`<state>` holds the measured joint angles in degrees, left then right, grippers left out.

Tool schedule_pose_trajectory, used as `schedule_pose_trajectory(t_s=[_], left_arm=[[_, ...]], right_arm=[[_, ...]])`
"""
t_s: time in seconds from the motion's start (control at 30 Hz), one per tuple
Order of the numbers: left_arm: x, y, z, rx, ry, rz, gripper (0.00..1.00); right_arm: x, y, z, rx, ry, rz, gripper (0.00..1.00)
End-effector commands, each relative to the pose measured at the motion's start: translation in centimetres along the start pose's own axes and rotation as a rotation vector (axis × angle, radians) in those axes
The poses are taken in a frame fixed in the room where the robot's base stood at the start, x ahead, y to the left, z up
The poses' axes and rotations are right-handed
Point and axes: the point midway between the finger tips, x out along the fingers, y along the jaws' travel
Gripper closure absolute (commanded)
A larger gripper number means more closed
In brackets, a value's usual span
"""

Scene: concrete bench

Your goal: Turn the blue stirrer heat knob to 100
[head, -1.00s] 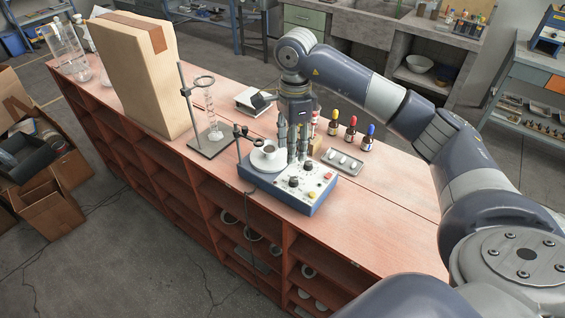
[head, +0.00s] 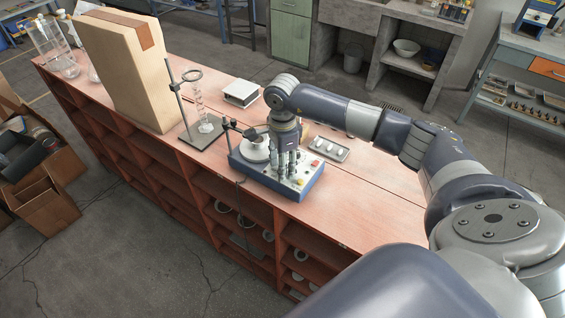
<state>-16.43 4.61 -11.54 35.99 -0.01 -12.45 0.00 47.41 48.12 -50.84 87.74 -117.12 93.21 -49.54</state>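The blue stirrer (head: 310,187) stands on the red bench, its control panel facing up. A white round plate with a small vessel (head: 258,150) is on its left part. A red button (head: 315,162) and a yellow button (head: 300,181) show at its right end. My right gripper (head: 283,172) points down over the panel, its fingertips at or just above the knob area. The fingers and wrist hide the knobs, so their settings and any contact cannot be read. The finger gap is too small to judge. My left gripper is out of view.
The bench front right is clear.

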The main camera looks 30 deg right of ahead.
Motion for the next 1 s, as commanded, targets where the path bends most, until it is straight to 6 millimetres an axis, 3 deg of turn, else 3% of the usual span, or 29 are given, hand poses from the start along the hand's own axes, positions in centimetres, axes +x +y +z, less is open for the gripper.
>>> schedule_pose_trajectory(t_s=[0.07,0.23,0.27,0.67,1.0], left_arm=[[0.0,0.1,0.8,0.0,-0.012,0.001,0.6],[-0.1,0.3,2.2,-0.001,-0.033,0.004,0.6],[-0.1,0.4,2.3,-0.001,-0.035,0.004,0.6],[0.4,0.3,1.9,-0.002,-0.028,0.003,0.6],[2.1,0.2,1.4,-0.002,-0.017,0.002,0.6]], right_arm=[[0.0,0.0,0.0,0.0,0.0,0.0,0.59],[0.0,0.0,0.0,0.0,0.0,0.001,0.98],[0.0,0.0,0.0,0.0,0.0,0.001,1.0],[0.1,0.0,0.0,0.043,0.0,0.0,1.0],[0.2,0.0,0.0,0.271,0.0,-0.002,1.0]])
